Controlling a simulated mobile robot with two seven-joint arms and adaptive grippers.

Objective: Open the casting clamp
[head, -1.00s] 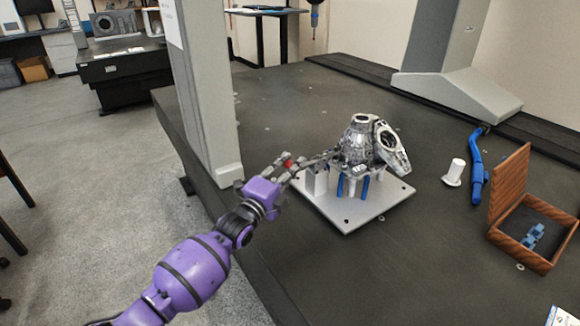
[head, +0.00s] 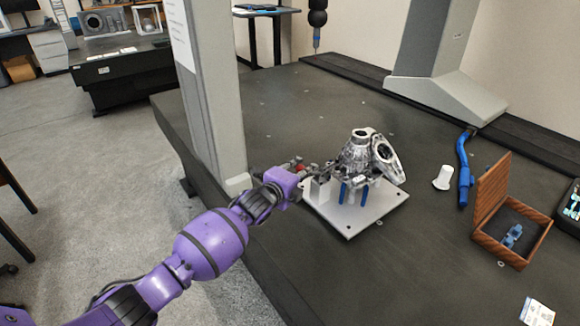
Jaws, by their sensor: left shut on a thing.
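The grey metal casting (head: 360,152) stands on blue and white supports on a light fixture plate (head: 366,215). The casting clamp (head: 322,172) sits on a pale block at the plate's left side, and its arm reaches toward the casting. Its red handle part (head: 300,167) shows between the fingers of my left gripper (head: 296,165), which is shut on it. The fingers partly hide the handle. The small size makes it unclear whether the clamp's tip touches the casting. My right gripper is not in view.
A grey column (head: 213,100) rises close behind my left wrist. A white cylinder (head: 443,178), a blue probe arm (head: 464,170) and an open wooden box (head: 481,240) with blue parts lie to the right. A probe head (head: 317,20) hangs at the back. The front right table is mostly clear.

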